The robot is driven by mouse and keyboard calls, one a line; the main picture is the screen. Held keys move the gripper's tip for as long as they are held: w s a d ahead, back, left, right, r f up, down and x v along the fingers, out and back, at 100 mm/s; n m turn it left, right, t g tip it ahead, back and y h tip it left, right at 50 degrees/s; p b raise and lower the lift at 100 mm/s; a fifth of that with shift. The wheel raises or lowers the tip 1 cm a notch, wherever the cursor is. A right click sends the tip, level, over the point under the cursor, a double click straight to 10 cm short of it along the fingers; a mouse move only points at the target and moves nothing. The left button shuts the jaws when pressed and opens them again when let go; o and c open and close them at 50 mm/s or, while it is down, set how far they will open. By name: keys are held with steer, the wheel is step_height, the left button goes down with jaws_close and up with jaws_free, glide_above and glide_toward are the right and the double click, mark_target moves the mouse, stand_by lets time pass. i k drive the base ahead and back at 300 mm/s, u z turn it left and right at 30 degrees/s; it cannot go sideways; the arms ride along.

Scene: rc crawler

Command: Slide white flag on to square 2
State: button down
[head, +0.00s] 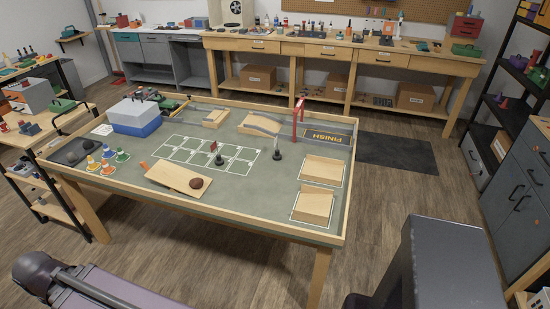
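A table with a grey-green top (130,185) holds a grid of white-outlined squares (190,150) in two rows. I cannot read any square numbers at this size. A flag with a dark red cloth and black base (219,160) stands upright in the grid. A second upright marker with a black base and thin pole (277,154) stands just right of the grid, outside its lines. It may be the white flag, but its cloth is too small to make out. My gripper is not in view; only dark parts of my own body show along the bottom edge.
On the table are a tilted wooden board with a brown lump (180,178), small coloured cones (107,158), a blue-and-white box (135,116), wooden ramps (260,124), a red gate (299,115) and two wooden boxes (313,208) at right. A raised wooden rim surrounds the tabletop.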

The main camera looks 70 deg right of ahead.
mark_target(277, 156)
steer(key=u, duration=0.15)
steer(key=k, duration=1.4)
steer(key=z, duration=2.3)
steer(key=i, duration=0.25)
steer(key=u, duration=0.45)
